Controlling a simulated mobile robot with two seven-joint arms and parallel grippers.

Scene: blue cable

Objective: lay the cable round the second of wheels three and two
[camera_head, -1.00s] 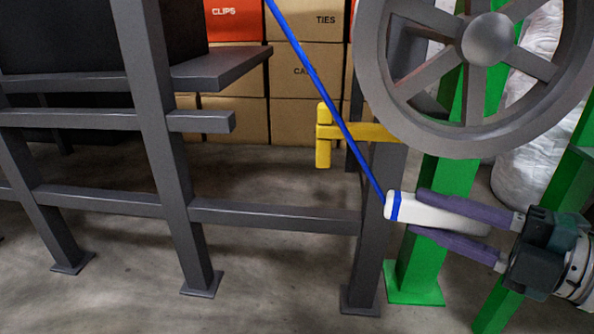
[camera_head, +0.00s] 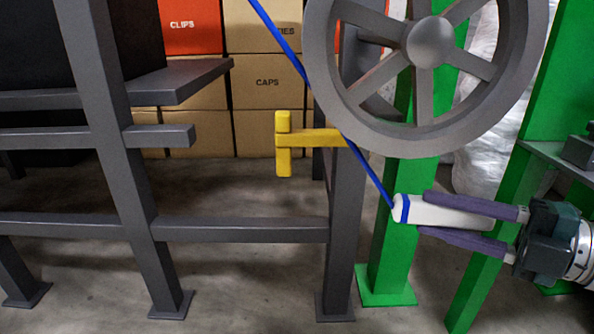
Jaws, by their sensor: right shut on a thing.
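The blue cable (camera_head: 275,38) comes down from the top left. It meets the lower left rim of a large grey spoked wheel (camera_head: 325,70), is hidden behind the rim for a stretch, and shows again below it. I cannot tell whether it lies in a groove. The cable ends in a white plug (camera_head: 450,213) with a blue band. My right gripper (camera_head: 424,214) is shut on this plug, below the wheel, and holds it nearly level. No number shows on the wheel, and no other wheel is in view. My left gripper is not in view.
A yellow bracket (camera_head: 283,143) sticks out left of the wheel from a dark grey post (camera_head: 340,230). Green posts (camera_head: 395,235) stand below and right of the wheel. A dark metal frame (camera_head: 110,150) fills the left. Cardboard boxes (camera_head: 265,95) stand behind.

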